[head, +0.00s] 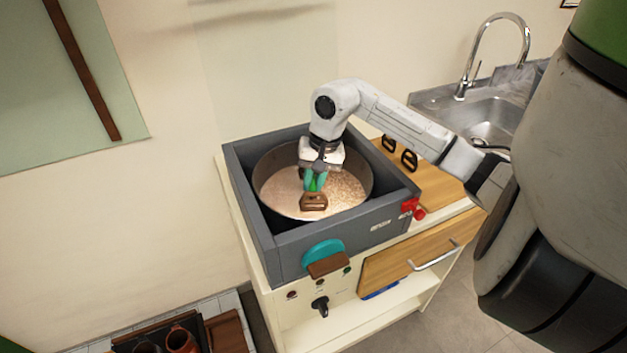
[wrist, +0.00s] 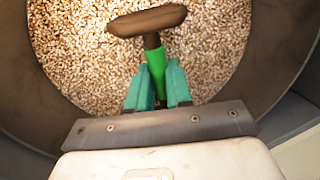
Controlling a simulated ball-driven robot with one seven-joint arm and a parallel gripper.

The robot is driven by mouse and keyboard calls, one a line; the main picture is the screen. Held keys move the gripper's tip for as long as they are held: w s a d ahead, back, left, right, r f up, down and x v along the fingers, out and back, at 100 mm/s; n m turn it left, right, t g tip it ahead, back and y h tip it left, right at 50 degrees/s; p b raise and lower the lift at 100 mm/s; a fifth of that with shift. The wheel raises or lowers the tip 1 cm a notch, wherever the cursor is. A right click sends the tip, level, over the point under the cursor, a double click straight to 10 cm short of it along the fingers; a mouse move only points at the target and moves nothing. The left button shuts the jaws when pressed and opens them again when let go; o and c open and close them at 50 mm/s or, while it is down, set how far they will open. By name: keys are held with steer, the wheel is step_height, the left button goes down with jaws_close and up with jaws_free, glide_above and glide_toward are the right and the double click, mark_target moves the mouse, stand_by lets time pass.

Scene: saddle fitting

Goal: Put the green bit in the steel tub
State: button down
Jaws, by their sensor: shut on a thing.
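The green bit (wrist: 155,70) has a green shaft with a wide brown end piece (wrist: 147,20). My gripper (wrist: 158,85), with teal fingers, is shut on the green shaft. In the head view my gripper (head: 316,182) points down inside the rim of the round steel tub (head: 272,165), and the brown end hangs below the fingers. The tub holds pale granules, which also fill most of the wrist view. The bit is over the granules; I cannot tell whether it touches them.
A dark grey box frame (head: 262,235) surrounds the tub, with a red knob (head: 413,209) at its right corner. Two dark looped pieces (head: 409,160) stand on the wooden top to the right. A sink (head: 490,115) with a tap lies behind. Brown pots (head: 180,340) sit low at left.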

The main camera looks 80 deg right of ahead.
steer(key=shift+f, duration=0.15)
steer(key=c, duration=1)
jaws_free()
steer(key=shift+r, duration=0.2)
steer(key=shift+r+p, duration=0.25)
steer(key=shift+p, duration=0.3)
steer(key=r, duration=0.3)
steer(key=s+r+b, duration=0.1)
steer(key=r, duration=0.3)
steer(key=s+r+b, duration=0.1)
steer(key=r, duration=0.3)
steer(key=shift+s+d+r, duration=0.1)
steer(key=shift+d+r, duration=0.15)
steer(key=shift+d, duration=0.1)
